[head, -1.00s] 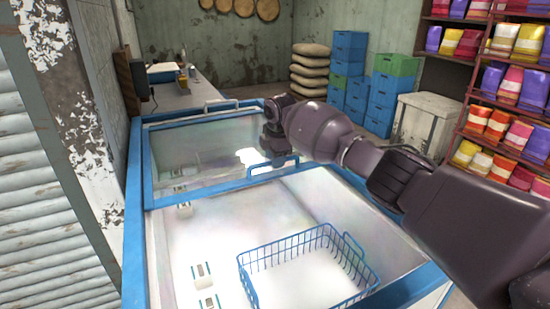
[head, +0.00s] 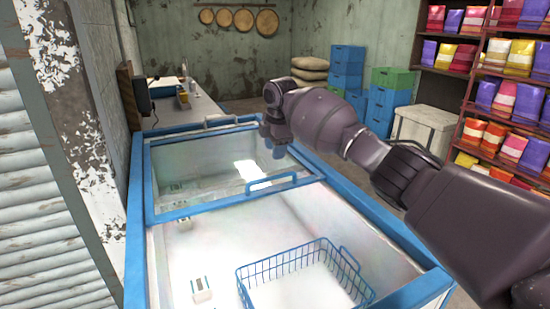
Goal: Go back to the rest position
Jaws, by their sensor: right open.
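My right arm comes in from the right. Its gripper (head: 278,141) is raised above the chest freezer (head: 135,225), over the right part of its glass lid near the blue lid handle (head: 272,183). The gripper is open, and nothing shows between its fingers. My left gripper is not in view.
The freezer's near half is open. It holds a blue wire basket (head: 262,268) and small milk cartons (head: 201,290). Blue crates (head: 347,68), a white box (head: 424,128) and shelves of coloured bags (head: 510,100) stand behind on the right. A wall is close on the left.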

